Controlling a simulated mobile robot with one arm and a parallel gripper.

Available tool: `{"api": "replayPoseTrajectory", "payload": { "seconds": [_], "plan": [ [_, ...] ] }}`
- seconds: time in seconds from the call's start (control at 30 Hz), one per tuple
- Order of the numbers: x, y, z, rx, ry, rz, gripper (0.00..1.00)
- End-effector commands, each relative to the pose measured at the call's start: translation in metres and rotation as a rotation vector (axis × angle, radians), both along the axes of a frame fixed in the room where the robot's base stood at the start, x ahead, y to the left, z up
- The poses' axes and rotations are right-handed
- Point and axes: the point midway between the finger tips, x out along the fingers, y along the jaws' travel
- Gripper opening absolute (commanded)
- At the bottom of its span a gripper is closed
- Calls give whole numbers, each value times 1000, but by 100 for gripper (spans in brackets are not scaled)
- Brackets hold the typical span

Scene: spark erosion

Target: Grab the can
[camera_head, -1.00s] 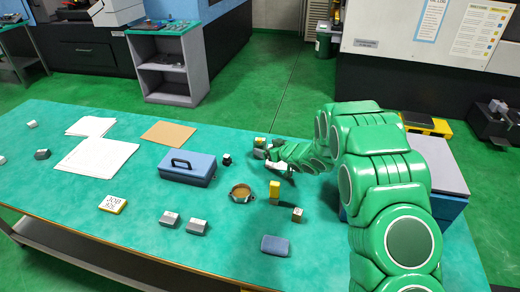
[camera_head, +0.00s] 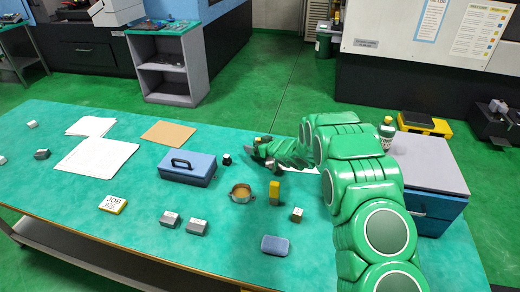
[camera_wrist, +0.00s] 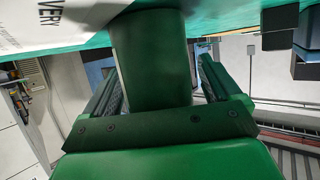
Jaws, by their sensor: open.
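My gripper (camera_head: 263,153) is at the far side of the green table, low over it, right of the blue toolbox. In the wrist view my gripper (camera_wrist: 160,72) has its two fingers apart. A smooth dark green cylinder (camera_wrist: 150,60), which may be the can, stands between the fingers and reaches up to the tabletop edge in the picture. I cannot tell whether the fingers touch it. I cannot make it out in the head view, where my green arm covers part of that area. A green bottle-like container (camera_head: 386,132) with a pale label shows behind my arm.
A blue drawer cabinet (camera_head: 432,205) stands at the right. White papers (camera_head: 95,157) lie left. The table's front middle is mostly clear.

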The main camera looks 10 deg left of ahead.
Motion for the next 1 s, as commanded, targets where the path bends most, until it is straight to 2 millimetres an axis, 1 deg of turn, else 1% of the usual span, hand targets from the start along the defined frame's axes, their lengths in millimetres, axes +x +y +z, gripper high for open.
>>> {"api": "replayPoseTrajectory", "payload": {
  "seconds": [0.13,0.17,0.5,0.57,0.6,0.83,1.0],
  "plan": [
    [0,0,0,0,0,0,91],
    [0,0,0,0,0,0,89],
    [0,-1,0,0,0,-1,37],
    [0,-1,0,0,0,-1,28],
    [0,-1,1,0,0,-1,25],
    [0,-1,1,0,0,-1,25],
    [1,-1,12,1,-2,-1,25]
  ]
}}
